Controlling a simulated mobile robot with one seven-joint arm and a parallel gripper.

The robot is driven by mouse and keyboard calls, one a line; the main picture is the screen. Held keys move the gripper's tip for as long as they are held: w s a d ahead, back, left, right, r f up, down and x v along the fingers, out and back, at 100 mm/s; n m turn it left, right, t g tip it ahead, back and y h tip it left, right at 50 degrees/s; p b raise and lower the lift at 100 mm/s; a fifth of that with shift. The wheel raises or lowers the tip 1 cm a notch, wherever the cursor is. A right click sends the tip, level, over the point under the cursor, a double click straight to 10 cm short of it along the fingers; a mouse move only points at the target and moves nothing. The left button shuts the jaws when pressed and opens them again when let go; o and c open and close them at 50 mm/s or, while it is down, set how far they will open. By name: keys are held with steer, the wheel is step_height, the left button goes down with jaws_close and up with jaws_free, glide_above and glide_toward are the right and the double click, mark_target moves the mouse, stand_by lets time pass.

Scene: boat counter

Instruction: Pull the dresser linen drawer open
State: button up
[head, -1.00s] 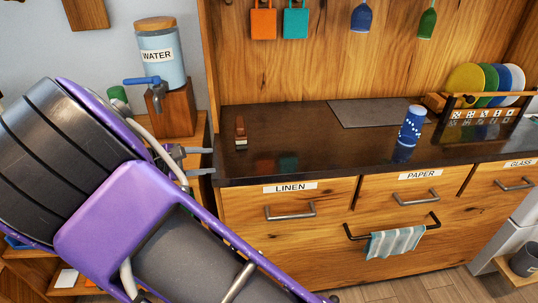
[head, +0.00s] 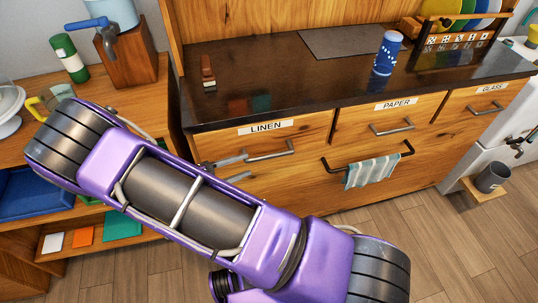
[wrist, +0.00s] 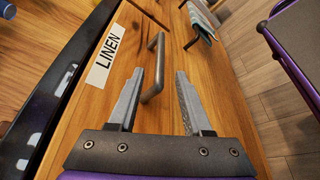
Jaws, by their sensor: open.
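The linen drawer (head: 300,134) is the left drawer of the wooden dresser, under a white LINEN label (head: 266,127), and its front looks flush with the others. Its grey bar handle (head: 270,151) also shows in the wrist view (wrist: 156,72). My gripper (head: 244,167) is open in front of the drawer, just left of the handle in the head view. In the wrist view my gripper (wrist: 156,88) has its two fingertips apart, with the handle's near end between them. I cannot tell whether either finger touches it.
The paper drawer (head: 362,126) and glass drawer (head: 470,115) are to the right. A striped towel (head: 370,172) hangs on a dark rail (head: 340,168) below. The dark countertop (head: 290,85) overhangs the drawers. A shelf unit (head: 50,247) stands at left. The floor (head: 440,240) in front is clear.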

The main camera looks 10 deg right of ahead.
mark_target(263, 158)
steer(key=x, duration=0.9)
steer(key=shift+w+d+f, duration=0.1)
steer(key=shift+w+d, duration=0.05)
steer(key=shift+d, duration=0.2)
steer(key=shift+c, duration=0.3)
jaws_close()
stand_by(0.5)
